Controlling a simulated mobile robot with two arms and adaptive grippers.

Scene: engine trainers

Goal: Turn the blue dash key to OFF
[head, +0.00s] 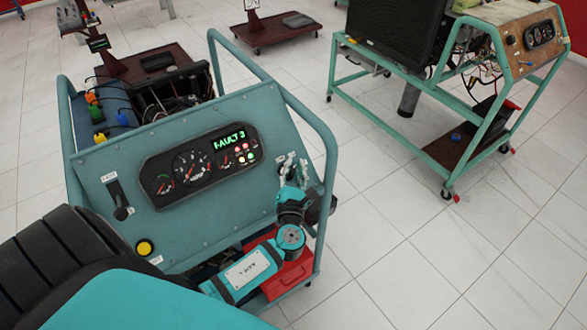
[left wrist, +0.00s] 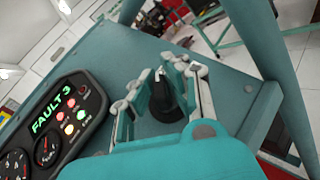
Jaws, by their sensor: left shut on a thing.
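The blue dash (head: 125,155) is a tilted teal panel, with a lit gauge cluster (head: 200,165) reading FAULT 3. My left gripper (head: 290,168) is at the right end of this panel and covers the key in the head view. In the left wrist view the key (left wrist: 165,100) is a black knob with a pale tip on a dark round base. The fingers of my left gripper (left wrist: 161,88) stand on both sides of it, shut on it. No OFF label can be read. My right gripper is not in view.
A black lever (head: 119,200) and a yellow button (head: 145,247) are on the left of the panel. Teal frame tubes (head: 325,150) run close to my left gripper. A second engine trainer (head: 480,60) stands at the back right, with clear tiled floor between.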

